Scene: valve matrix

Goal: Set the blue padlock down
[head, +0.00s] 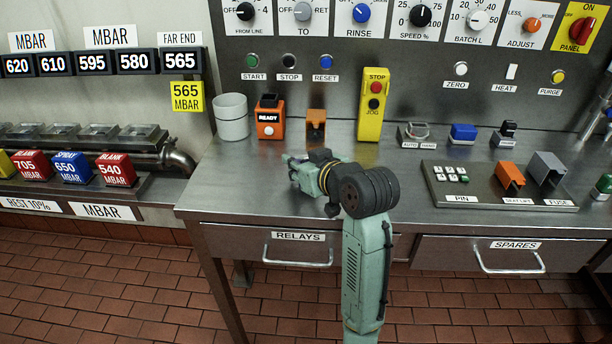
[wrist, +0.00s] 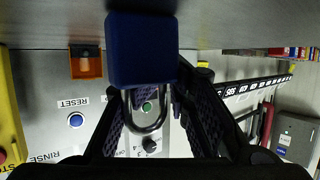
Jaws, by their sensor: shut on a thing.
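The blue padlock (wrist: 142,48) fills the upper middle of the wrist view, with its grey metal shackle (wrist: 148,127) toward the bottom of that picture. My gripper (wrist: 145,88) is shut on the padlock, its dark patterned fingers on both sides. In the head view my arm reaches over the left part of the steel bench (head: 240,180). I cannot tell the padlock's height above the bench.
Along the bench's back stand a grey cup (head: 232,118), an orange READY box (head: 270,118), an orange bracket (head: 316,125) and a yellow STOP/JOG box (head: 374,104). The bench's front left is clear.

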